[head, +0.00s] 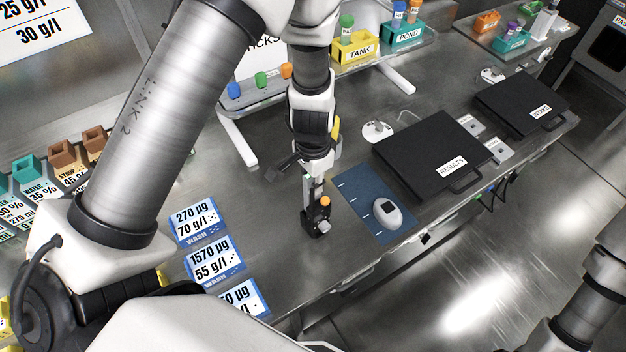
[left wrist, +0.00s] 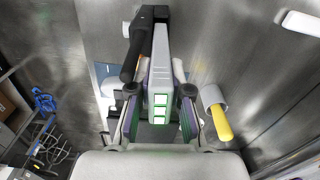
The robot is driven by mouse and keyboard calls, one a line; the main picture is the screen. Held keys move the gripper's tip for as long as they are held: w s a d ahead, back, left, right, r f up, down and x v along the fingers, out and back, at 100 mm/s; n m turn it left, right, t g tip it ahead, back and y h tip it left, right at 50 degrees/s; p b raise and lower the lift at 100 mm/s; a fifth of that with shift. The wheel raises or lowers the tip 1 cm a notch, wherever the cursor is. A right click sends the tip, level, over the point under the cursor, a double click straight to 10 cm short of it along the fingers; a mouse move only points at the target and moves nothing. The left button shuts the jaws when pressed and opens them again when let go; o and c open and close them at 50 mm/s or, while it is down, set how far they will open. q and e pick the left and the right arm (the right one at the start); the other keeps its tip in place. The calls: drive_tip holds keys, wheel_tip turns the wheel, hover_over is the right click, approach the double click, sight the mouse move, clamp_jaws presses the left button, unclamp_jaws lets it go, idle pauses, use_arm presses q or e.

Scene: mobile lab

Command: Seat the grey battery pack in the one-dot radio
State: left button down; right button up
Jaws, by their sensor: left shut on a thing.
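My left gripper (head: 313,172) is shut on the grey battery pack, just above a small black radio (head: 314,222) with an orange knob, standing on the steel bench. In the left wrist view the grey battery pack (left wrist: 160,65), with green-lit squares on its near end, lies between the fingers of the left gripper (left wrist: 160,105). Its far end is close to a black body with a black rod, which looks like the radio (left wrist: 147,14). I cannot tell whether pack and radio touch, or read the radio's dot mark. My right gripper is not visible.
A blue mat (head: 352,194) with a white device (head: 387,212) lies right of the radio. Black cases labelled RESULTS (head: 425,150) and INTAKE (head: 515,100) are farther right. WASH cards (head: 207,258) lie at left. Yellow TANK (head: 353,46) and teal POND (head: 402,36) bins stand behind.

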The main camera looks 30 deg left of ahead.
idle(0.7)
use_arm(q)
drive_tip(key=shift+f+b, duration=1.7)
drive_tip(key=shift+b, duration=0.05)
drive_tip(key=shift+r, duration=0.1)
wheel_tip(320, 180, up, 3)
drive_tip(key=shift+f+p, duration=0.2)
drive_tip(key=shift+p, duration=0.9)
idle(0.8)
drive_tip(key=shift+f+b, duration=0.15)
drive_tip(key=shift+b, duration=0.2)
drive_tip(key=shift+f+b, duration=0.3)
drive_tip(key=shift+b, duration=0.05)
